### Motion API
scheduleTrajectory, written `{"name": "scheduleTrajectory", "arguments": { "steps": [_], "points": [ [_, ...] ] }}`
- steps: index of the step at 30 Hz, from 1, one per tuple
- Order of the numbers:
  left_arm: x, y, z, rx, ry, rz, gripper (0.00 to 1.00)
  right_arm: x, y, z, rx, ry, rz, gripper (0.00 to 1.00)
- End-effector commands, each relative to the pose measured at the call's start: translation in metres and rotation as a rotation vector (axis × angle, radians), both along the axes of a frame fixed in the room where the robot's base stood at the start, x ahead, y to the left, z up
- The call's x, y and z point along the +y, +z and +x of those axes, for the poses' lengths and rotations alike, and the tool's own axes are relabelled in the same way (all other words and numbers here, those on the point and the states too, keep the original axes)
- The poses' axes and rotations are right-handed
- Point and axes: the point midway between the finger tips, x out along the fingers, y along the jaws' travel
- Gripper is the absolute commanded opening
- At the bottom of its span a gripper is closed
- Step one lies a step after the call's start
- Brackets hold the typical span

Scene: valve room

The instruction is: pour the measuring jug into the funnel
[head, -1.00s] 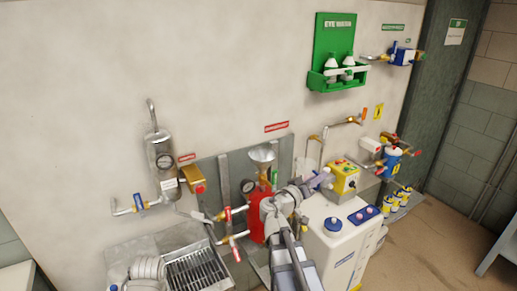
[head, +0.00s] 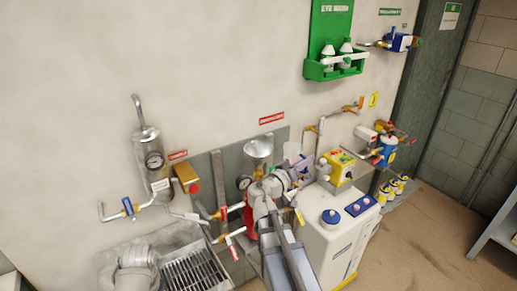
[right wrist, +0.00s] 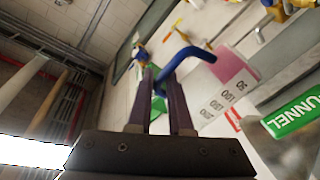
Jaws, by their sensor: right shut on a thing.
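The measuring jug (head: 292,152) shows in the head view as a pale translucent shape just right of the funnel. In the right wrist view the measuring jug (right wrist: 208,98) has number marks, a blue handle (right wrist: 188,54) and pink liquid. My right gripper (head: 304,164) is shut on the handle, and its purple fingers (right wrist: 162,78) show in the right wrist view. The jug's exact tilt is hard to tell. The silver funnel (head: 258,148) stands open-mouthed above a red vessel (head: 249,214), mostly hidden by my right arm. The jug appears apart from the funnel.
A white cabinet (head: 322,232) with a blue cap stands right of my arm. A yellow box (head: 340,170) sits behind it. A gauge (head: 243,182) and red-handled valves (head: 224,212) are close left of the arm. A grated sink (head: 192,271) lies at lower left.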

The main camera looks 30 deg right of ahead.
Motion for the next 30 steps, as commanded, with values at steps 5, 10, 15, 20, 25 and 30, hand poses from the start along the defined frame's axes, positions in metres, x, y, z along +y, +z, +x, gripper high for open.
{"name": "scheduleTrajectory", "arguments": {
  "steps": [5, 10, 15, 20, 25, 30],
  "points": [
    [0.0, 0.001, 0.0, 0.0, 0.0, 0.0, 0.59, 0.004, 0.006, 0.006, 0.051, 0.001, -0.038, 0.0],
    [0.0, 0.002, 0.0, 0.0, 0.0, 0.0, 0.59, 0.009, 0.012, 0.014, 0.132, 0.002, -0.094, 0.0],
    [0.0, 0.001, 0.0, 0.0, 0.0, 0.0, 0.59, 0.016, 0.019, 0.023, 0.222, 0.001, -0.158, 0.0],
    [0.0, 0.011, 0.0, 0.0, 0.0, 0.0, 0.59, 0.023, 0.034, 0.033, 0.307, 0.003, -0.218, 0.0],
    [0.0, 0.021, 0.0, 0.0, 0.0, 0.0, 0.59, 0.03, 0.05, 0.044, 0.397, 0.002, -0.28, 0.0],
    [0.0, 0.032, 0.0, 0.0, -0.001, 0.0, 0.59, 0.039, 0.067, 0.056, 0.488, 0.002, -0.344, 0.0]
  ]
}}
